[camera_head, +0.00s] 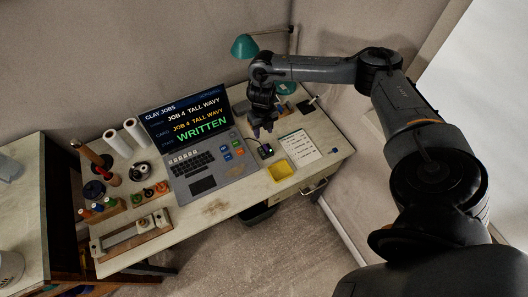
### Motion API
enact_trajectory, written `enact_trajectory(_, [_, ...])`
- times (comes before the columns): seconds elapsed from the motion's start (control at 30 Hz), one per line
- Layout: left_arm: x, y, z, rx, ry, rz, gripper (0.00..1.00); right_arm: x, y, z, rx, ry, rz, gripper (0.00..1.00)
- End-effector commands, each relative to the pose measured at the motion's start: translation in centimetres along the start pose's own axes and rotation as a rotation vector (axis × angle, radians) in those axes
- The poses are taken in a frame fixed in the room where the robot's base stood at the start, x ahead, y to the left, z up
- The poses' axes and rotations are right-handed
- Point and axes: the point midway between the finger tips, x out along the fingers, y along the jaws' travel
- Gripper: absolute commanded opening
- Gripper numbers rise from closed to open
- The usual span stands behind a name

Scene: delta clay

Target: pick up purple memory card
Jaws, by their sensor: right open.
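My right gripper (263,130) points down over the desk, just right of the laptop. Its jaws are open. It hangs above and slightly behind a small dark box (265,151) that has a small light patch on it. I cannot make out a purple memory card for certain; small purplish tints show around the fingertips, too small to tell apart. The laptop (208,171) is open, and its screen (185,119) reads "JOB 4 TALL WAVY" and "WRITTEN" in green. My left gripper is not in view.
A yellow tray (280,170) and a written sheet (300,148) lie right of the laptop. A green lamp (244,46) stands behind. White rolls (136,131), small pots and a wooden tool (130,235) crowd the left side. The front desk edge is mostly bare.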

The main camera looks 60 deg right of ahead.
Motion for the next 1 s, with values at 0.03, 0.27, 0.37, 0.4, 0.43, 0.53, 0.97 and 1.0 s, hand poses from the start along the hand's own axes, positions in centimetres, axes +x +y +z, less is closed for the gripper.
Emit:
enact_trajectory(0.03, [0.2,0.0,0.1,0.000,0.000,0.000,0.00,0.8,0.0,0.0,0.000,0.001,-0.001,0.44])
enact_trajectory(0.27, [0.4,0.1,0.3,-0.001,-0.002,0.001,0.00,3.7,0.1,-0.1,-0.001,0.000,0.001,0.44])
enact_trajectory(0.37, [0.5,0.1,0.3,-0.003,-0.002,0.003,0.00,4.4,0.1,-0.1,-0.001,-0.001,0.001,0.44])
enact_trajectory(0.4, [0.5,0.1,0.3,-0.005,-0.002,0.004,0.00,4.5,0.1,-0.1,-0.002,0.000,0.001,0.44])
enact_trajectory(0.43, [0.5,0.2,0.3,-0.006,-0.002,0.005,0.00,4.6,0.1,-0.1,-0.002,0.000,0.001,0.44])
enact_trajectory(0.53, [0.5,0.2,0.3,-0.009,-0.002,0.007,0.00,5.2,-0.1,-0.3,-0.002,0.000,0.000,0.44])
enact_trajectory(0.97, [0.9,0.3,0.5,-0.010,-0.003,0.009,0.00,9.7,-0.6,-1.1,-0.002,0.000,0.000,0.44])
enact_trajectory(1.0, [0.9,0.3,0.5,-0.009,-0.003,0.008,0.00,9.8,-0.6,-1.1,-0.002,0.000,0.001,0.44])
